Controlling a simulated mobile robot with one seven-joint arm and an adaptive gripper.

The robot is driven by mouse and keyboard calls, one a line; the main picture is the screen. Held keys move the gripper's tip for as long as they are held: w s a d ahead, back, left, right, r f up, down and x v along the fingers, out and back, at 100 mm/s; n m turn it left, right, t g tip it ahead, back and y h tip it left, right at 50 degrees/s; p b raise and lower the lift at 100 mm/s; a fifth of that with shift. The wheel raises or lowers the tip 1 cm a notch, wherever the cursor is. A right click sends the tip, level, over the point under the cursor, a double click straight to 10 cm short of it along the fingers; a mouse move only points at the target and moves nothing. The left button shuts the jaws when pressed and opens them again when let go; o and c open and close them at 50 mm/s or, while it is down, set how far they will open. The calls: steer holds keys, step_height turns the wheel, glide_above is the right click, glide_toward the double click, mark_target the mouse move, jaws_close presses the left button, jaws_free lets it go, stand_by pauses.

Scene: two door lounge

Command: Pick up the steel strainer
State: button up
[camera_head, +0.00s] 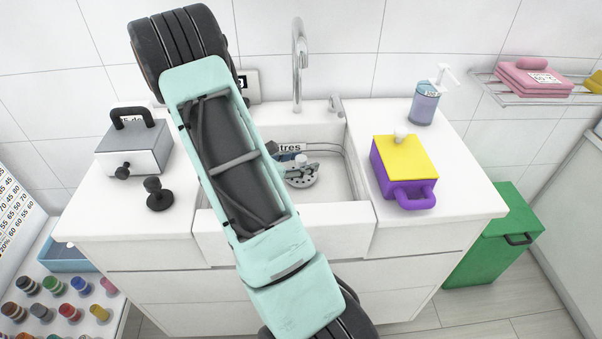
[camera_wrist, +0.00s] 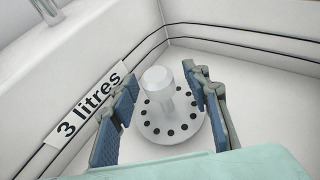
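The steel strainer (camera_head: 303,181) is a round grey disc with a ring of dark holes and an upright knob. It lies on the floor of the white sink (camera_head: 340,180), and in the wrist view the strainer (camera_wrist: 174,132) shows between my fingers. My gripper (camera_wrist: 160,78) is open, with one blue-padded finger on each side of the knob and a visible gap to it on both sides. In the head view my gripper (camera_head: 291,160) is partly hidden behind my arm, over the strainer.
The sink walls are close around my gripper, one with a "3 litres" label (camera_wrist: 88,104). A tap (camera_head: 298,65) stands behind. A purple box with yellow lid (camera_head: 403,170) and soap dispenser (camera_head: 424,103) are right; a grey box (camera_head: 133,147) and black knobbed stopper (camera_head: 158,195) are left.

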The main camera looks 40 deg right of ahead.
mark_target(302, 156)
jaws_close()
steer(key=shift+r, duration=0.1)
steer(key=shift+r, duration=0.55)
step_height(302, 156, up, 2)
steer(key=shift+r+p, duration=0.2)
steer(key=shift+p, duration=0.2)
steer(key=s+a+r+b, duration=0.1)
steer(key=s+a+r, duration=0.2)
steer(key=s, duration=0.3)
steer(key=s+a+r+b, duration=0.2)
steer(key=s+a+r, duration=0.1)
steer(key=s+r, duration=0.3)
steer(key=shift+a, duration=0.3)
steer(key=shift+s+r, duration=0.1)
steer(key=shift+r, duration=0.05)
